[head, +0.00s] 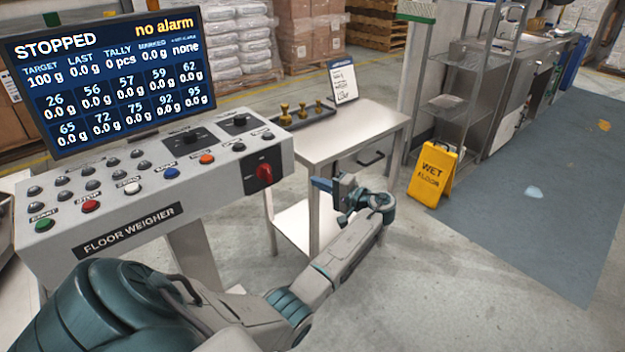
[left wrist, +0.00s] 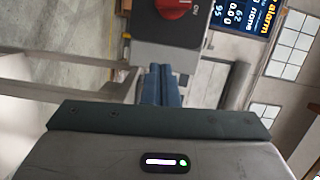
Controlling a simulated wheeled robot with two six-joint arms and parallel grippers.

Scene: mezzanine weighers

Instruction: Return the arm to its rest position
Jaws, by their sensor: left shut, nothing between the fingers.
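My left arm reaches in from the lower left of the head view, and its gripper (head: 322,185) hangs in the air in front of the small metal table (head: 352,136). In the left wrist view the two blue fingers (left wrist: 162,86) are together with nothing between them. The Floor Weigher console (head: 190,205) stands to the left of the gripper, apart from it. Its red rotary switch (head: 264,172) also shows in the left wrist view (left wrist: 174,8). The screen (head: 110,75) reads STOPPED and no alarm. My right gripper is in neither view.
Brass weights (head: 284,114) and a notice card (head: 343,82) stand on the small table. A yellow wet floor sign (head: 433,174) stands right of it, near a wire shelf rack (head: 470,75). The grey floor mat (head: 540,215) at right is mostly clear.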

